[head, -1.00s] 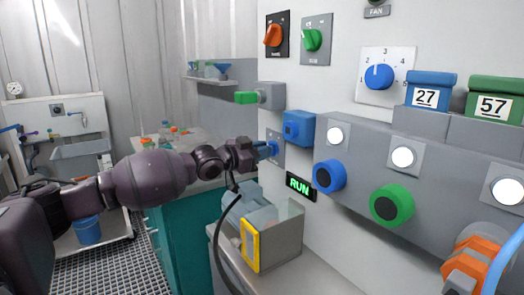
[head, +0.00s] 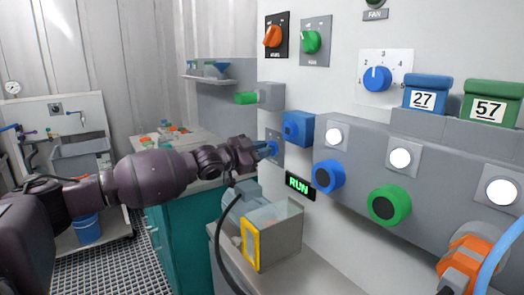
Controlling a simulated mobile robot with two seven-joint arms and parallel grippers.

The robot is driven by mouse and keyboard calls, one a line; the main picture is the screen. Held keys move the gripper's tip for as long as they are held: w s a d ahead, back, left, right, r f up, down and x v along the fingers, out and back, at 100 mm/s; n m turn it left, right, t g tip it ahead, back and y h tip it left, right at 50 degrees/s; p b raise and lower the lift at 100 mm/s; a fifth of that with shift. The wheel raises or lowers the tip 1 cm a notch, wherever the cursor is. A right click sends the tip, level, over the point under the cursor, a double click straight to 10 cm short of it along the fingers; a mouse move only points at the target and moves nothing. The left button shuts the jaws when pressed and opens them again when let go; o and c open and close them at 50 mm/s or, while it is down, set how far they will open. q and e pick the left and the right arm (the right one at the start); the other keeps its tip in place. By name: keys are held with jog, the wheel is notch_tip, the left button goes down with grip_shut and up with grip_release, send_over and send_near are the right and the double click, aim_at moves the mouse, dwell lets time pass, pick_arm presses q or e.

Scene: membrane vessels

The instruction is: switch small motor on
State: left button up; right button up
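My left gripper (head: 262,151) reaches in from the left to a grey plate (head: 276,158) on the white panel. Its fingers are at the small blue control (head: 272,147) on that plate. They overlap it, and I cannot tell whether they touch or grip it. A small grey-blue motor (head: 240,200) sits below the gripper, behind a clear box with a yellow frame (head: 251,243). A display (head: 299,185) to the right shows RUN in lit green letters. My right gripper is not in view.
A blue box (head: 298,128) juts out just right of the gripper, and a grey block with a green end (head: 262,97) above it. A black cable (head: 219,245) hangs below.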

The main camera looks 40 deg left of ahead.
pick_arm(q)
jog(key=o, duration=0.5)
jog(key=shift+c, duration=0.2)
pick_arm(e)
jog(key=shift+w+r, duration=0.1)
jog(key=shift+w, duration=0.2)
pick_arm(q)
jog(key=shift+s, duration=0.1)
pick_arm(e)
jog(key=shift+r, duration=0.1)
pick_arm(q)
jog(key=p+v, duration=0.4)
jog(key=v, duration=0.6)
jog(key=shift+s, duration=0.3)
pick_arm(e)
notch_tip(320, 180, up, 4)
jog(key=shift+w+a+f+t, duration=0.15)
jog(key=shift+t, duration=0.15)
pick_arm(q)
jog(key=shift+a, duration=0.1)
